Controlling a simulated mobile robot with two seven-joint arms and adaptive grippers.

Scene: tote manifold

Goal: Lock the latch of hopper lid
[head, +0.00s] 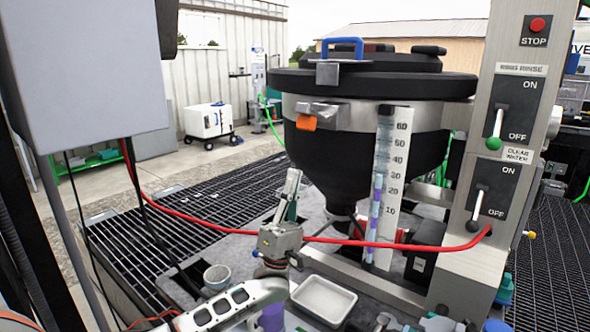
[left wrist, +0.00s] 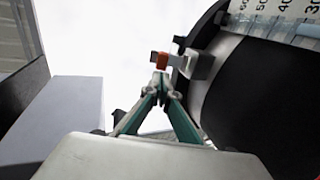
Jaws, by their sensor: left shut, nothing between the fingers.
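The black hopper (head: 345,165) stands in the middle of the head view, with its black lid (head: 385,83) lying closed on top. The latch (head: 322,110) is a silver piece on the hopper's metal band, with an orange tab (head: 306,122) hanging at its left end. A metal plate (head: 327,74) sits on the lid edge above it. My left gripper (head: 294,174) points up, below and left of the latch, apart from it. In the left wrist view, its fingertips (left wrist: 161,82) meet, empty, in line with the orange tab (left wrist: 160,60) and latch (left wrist: 197,66). My right gripper is out of view.
A red hose (head: 400,246) crosses in front of the hopper. A control post (head: 495,150) with two switches stands at right. A grey box (head: 90,65) is at upper left. A white tray (head: 324,299) and a cup (head: 217,277) sit low in front.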

